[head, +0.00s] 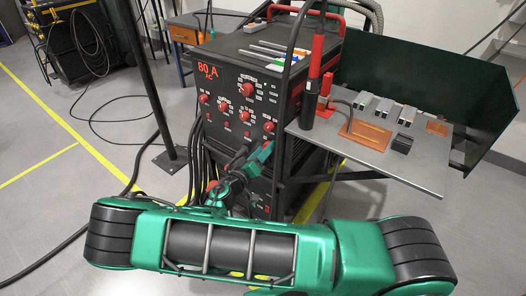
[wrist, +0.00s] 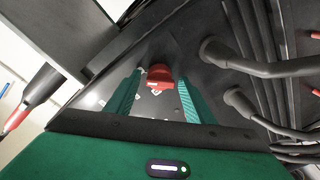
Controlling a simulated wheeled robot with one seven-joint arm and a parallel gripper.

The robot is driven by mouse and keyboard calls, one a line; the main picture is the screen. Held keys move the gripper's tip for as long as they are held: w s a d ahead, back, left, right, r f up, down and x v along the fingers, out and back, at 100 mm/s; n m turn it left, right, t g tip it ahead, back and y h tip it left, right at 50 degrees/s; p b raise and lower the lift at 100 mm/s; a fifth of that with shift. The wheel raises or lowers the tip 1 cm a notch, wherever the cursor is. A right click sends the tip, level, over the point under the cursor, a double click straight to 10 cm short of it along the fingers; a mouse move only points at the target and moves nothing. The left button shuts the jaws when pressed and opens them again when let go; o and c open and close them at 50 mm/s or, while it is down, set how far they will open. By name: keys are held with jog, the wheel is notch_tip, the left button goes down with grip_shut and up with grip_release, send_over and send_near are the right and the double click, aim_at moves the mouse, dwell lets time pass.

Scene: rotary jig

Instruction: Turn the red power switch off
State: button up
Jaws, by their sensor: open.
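The red power switch (wrist: 159,76) shows in the wrist view on the dark front panel of the welding machine (head: 215,75), with small white marks beside it. My gripper (wrist: 160,88) is open, with one green finger on each side of the switch. Gaps show between the fingers and the switch. I cannot tell how far the fingertips are from the panel. In the head view my gripper (head: 263,153) is at the lower part of the machine's front. The switch cannot be made out there, and my arm covers part of that area.
Several red knobs (head: 247,90) and a red 80 A display (head: 207,71) are higher on the front. Thick dark cables (wrist: 265,65) run close beside my gripper. A grey side table (head: 430,170) with metal blocks is at the right. A dark post (head: 150,80) stands left.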

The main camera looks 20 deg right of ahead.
jog(key=shift+c, duration=0.4)
jog(key=c, duration=0.9)
jog(key=shift+a, duration=0.15)
